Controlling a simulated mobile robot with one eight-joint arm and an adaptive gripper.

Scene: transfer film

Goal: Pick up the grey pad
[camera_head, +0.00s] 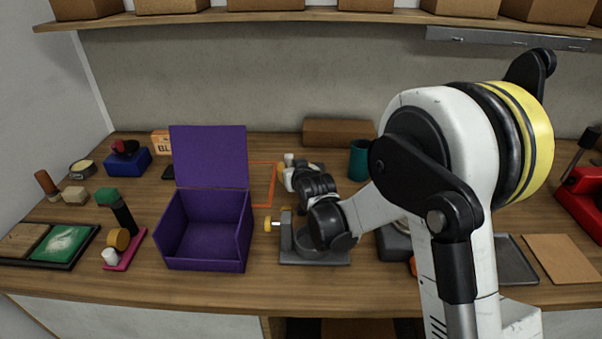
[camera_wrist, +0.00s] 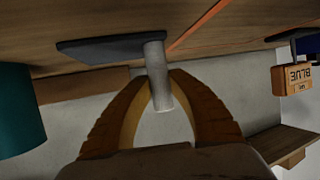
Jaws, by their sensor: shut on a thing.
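The grey pad (camera_wrist: 100,50) shows in the wrist view as a dark flat plate with a lighter grey round handle (camera_wrist: 157,80). My gripper (camera_wrist: 158,82) has its two orange-yellow fingers shut on that handle, one on each side. The plate lies close to the wooden table surface; I cannot tell whether it touches it. In the head view my gripper (camera_head: 285,175) is over the middle of the table, right of the purple box. A small pale handle top (camera_head: 289,158) shows there, and the plate is hidden behind my gripper.
An open purple box (camera_head: 205,245) stands to the left. A grey fixture with a yellow knob (camera_head: 288,245) stands in front, under my arm. A teal cup (camera_head: 359,160) is to the right, with a brown box (camera_head: 338,131) behind. An orange outline (camera_head: 262,162) marks the table.

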